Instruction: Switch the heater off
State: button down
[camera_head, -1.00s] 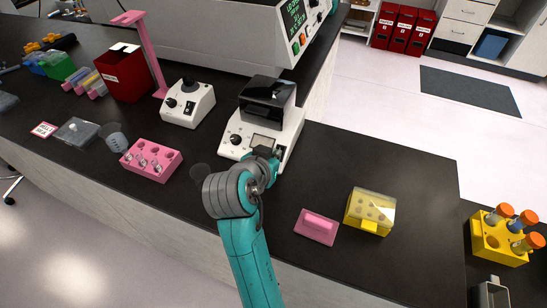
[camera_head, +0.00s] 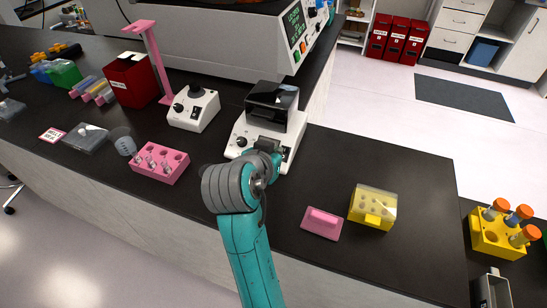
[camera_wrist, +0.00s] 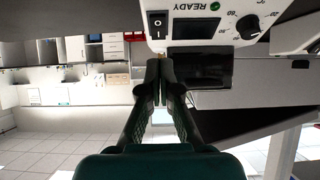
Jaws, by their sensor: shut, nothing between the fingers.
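The heater (camera_head: 292,133) is a white device with a dark tinted lid on the black bench in the head view. In the wrist view its front panel (camera_wrist: 232,42) appears upside down at the top, with a black dial, a dark display, a green light and the word READY. A black rocker switch (camera_wrist: 158,24) sits left of the display there; its tilt is hard to tell. My gripper (camera_wrist: 160,64) is shut and empty, its fingertips just below the switch in the picture, seemingly apart from it. In the head view my gripper (camera_head: 267,147) covers part of the heater's front.
A white device with a knob (camera_head: 193,108) stands left of the heater. A pink tube rack (camera_head: 160,163) is at the front left. A pink block (camera_head: 321,223) and a yellow lidded box (camera_head: 373,207) lie to the right. A large machine (camera_head: 297,30) stands behind.

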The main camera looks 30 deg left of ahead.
jog(key=s+d+r, duration=0.2)
jog(key=s, duration=0.6)
jog(key=shift+r, duration=0.2)
jog(key=shift+s, duration=0.1)
